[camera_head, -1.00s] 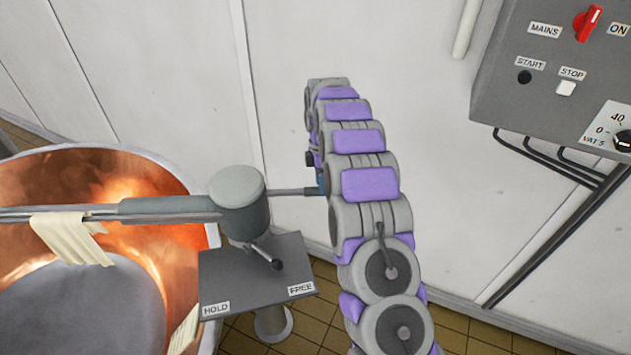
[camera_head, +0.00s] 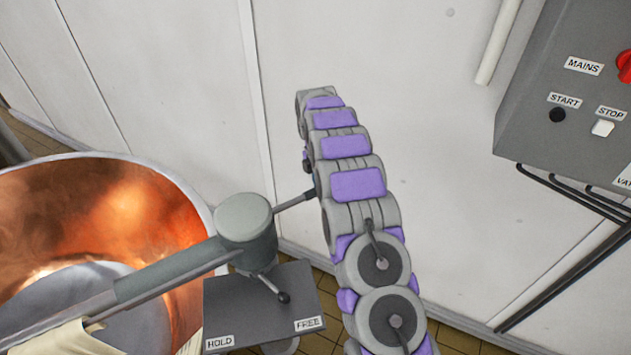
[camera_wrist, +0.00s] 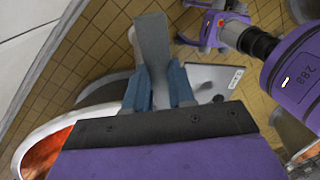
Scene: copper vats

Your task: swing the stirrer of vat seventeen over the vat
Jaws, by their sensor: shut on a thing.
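The stirrer's grey arm (camera_head: 170,272) runs from a round pivot head (camera_head: 245,219) down to the lower left, across the near part of the copper vat (camera_head: 110,205). A thin handle bar (camera_head: 296,199) sticks out right of the pivot. My gripper (camera_wrist: 158,85) is shut on this bar, its blue fingers either side of it in the wrist view; in the head view my arm hides most of it. A lever (camera_head: 283,297) under the pivot points to FREE on the plate (camera_head: 245,310). No vat number is readable.
A grey control panel (camera_head: 560,130) with MAINS, START and STOP hangs at the right, cables (camera_head: 570,225) below it. The pale wall (camera_head: 430,130) stands close behind my arm. Tiled floor (camera_head: 320,335) shows below.

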